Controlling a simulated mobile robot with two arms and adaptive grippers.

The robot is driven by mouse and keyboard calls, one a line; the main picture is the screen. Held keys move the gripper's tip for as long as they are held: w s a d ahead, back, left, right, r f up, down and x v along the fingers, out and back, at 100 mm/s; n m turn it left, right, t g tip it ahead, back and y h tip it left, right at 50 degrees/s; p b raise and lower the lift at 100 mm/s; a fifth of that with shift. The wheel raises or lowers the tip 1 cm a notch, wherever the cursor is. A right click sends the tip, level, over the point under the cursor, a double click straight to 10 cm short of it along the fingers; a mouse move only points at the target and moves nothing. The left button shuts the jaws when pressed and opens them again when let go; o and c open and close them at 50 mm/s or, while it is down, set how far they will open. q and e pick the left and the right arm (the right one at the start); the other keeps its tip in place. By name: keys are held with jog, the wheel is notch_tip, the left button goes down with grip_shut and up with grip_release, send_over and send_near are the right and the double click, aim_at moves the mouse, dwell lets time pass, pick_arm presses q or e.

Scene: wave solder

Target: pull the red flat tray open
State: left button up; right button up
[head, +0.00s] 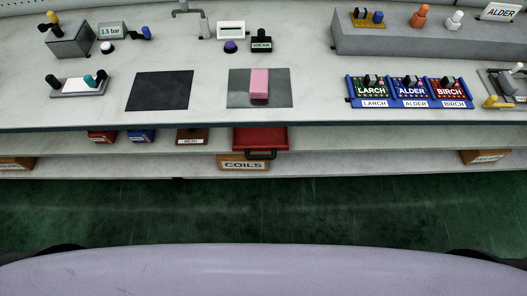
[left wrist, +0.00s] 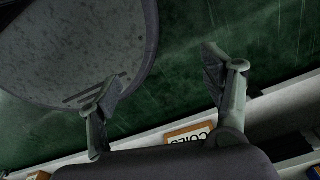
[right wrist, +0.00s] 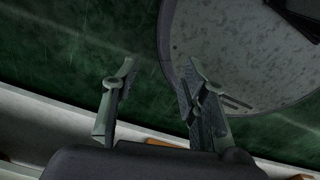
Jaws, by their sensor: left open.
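The red flat tray (head: 260,138) sits on the shelf under the bench top, above the COILS label (head: 244,165). A dark handle (head: 262,155) is on its front edge. Neither gripper shows in the head view. In the left wrist view my left gripper (left wrist: 160,70) is open and empty over the green floor, with the COILS label (left wrist: 188,135) beyond its fingers. In the right wrist view my right gripper (right wrist: 160,72) has its fingers apart with nothing between them, over the floor and my round base. Both grippers are apart from the tray.
Smaller red (head: 102,137) and blue (head: 141,136) boxes and a brown box (head: 192,136) stand left of the tray on the shelf. A pink block (head: 259,83) rests on a grey mat (head: 238,100) above. The green floor (head: 320,210) before the shelf is clear.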

jog(key=shift+w, duration=0.25)
